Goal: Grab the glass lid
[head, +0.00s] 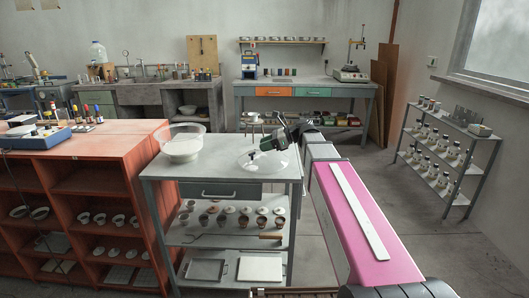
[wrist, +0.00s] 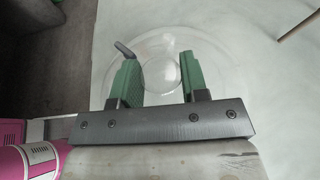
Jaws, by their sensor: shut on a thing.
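The glass lid (head: 254,165) is a clear round disc at the right end of the grey cart's top. It also shows in the wrist view (wrist: 222,62), spread beneath and around the green fingers. My gripper (head: 270,145) is over the lid. In the wrist view my gripper (wrist: 159,74) has its two green fingers either side of the lid's clear knob, shut on it, with a gap the knob's width between them. The fingers hide part of the lid. I cannot tell whether the lid touches the cart top.
A large clear bowl (head: 183,147) stands on the cart top (head: 218,165), left of the lid. Lower shelves hold several small cups and trays. An orange shelf unit (head: 90,180) stands close on the left. In the wrist view a thin brown rod (wrist: 298,22) lies at upper right.

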